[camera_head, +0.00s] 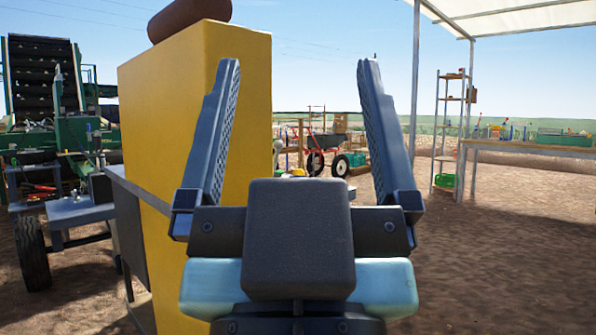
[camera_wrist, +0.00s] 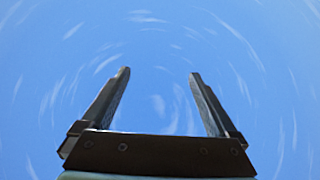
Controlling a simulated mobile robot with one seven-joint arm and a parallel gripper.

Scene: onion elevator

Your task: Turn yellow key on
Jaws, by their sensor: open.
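My gripper (camera_head: 298,88) is open and empty, raised in front of the camera with its fingers pointing up. In the wrist view the open gripper (camera_wrist: 157,78) shows only sky between and beyond its fingers. No yellow key can be made out in either view. A large yellow box-like cabinet (camera_head: 160,130) stands just behind and to the left of the gripper in the head view. The left finger overlaps its right part in the picture. Any controls on its hidden faces cannot be seen.
A brown roll (camera_head: 190,14) lies on top of the cabinet. A green machine with a dark conveyor (camera_head: 42,85) stands at left. A red wheelbarrow (camera_head: 325,142), a shelf rack (camera_head: 452,125) and a long workbench (camera_head: 530,149) stand farther back. Bare ground (camera_head: 500,250) at right is free.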

